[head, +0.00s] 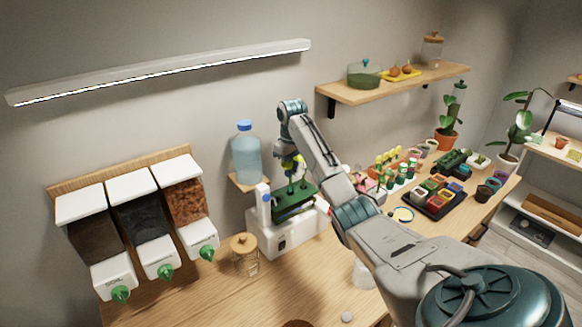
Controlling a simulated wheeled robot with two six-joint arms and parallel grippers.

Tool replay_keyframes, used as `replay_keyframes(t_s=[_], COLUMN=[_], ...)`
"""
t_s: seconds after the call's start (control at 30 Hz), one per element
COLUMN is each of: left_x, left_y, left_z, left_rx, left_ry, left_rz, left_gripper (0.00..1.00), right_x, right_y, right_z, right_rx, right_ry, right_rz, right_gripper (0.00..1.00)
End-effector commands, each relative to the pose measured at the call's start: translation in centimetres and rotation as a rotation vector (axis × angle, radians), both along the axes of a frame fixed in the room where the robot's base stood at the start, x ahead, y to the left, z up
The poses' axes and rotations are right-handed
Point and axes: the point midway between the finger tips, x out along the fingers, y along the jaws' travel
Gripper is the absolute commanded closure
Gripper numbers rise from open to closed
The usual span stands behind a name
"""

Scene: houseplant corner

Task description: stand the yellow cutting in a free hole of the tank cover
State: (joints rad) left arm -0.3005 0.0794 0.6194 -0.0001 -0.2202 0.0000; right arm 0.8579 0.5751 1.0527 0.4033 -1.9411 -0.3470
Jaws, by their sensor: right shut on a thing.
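The tank cover (297,203) is a green plate on the dark tank, which sits on a white base unit at the centre of the head view. Several green cuttings (306,184) stand on the cover. My right gripper (290,160) is shut just above the cover, pointing down. It holds the yellow cutting (287,161), of which only a small yellow part shows at the fingers. The arm hides part of the cover's right side. I cannot tell whether the cutting's stem is in a hole. My left gripper is not in view.
A blue water bottle (246,153) stands on a small shelf behind the tank. Three dispensers (146,225) hang at left. A lidded glass jar (244,258) stands left of the tank. A black tray (437,197) of coloured pots lies at right. The front left worktop is mostly clear.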

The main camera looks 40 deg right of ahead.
Motion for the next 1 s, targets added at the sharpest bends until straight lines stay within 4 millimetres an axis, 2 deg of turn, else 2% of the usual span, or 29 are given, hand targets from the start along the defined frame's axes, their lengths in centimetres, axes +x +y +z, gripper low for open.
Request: replay_keyframes(t_s=[1.0], left_x=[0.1], left_y=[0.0], left_z=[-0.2], left_rx=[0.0], left_ry=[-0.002], left_rz=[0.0], left_gripper=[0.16], right_x=[0.0], right_y=[0.0], right_z=[-2.6], right_rx=[0.0], right_ry=[0.001], right_rz=[0.0], right_gripper=[1.0])
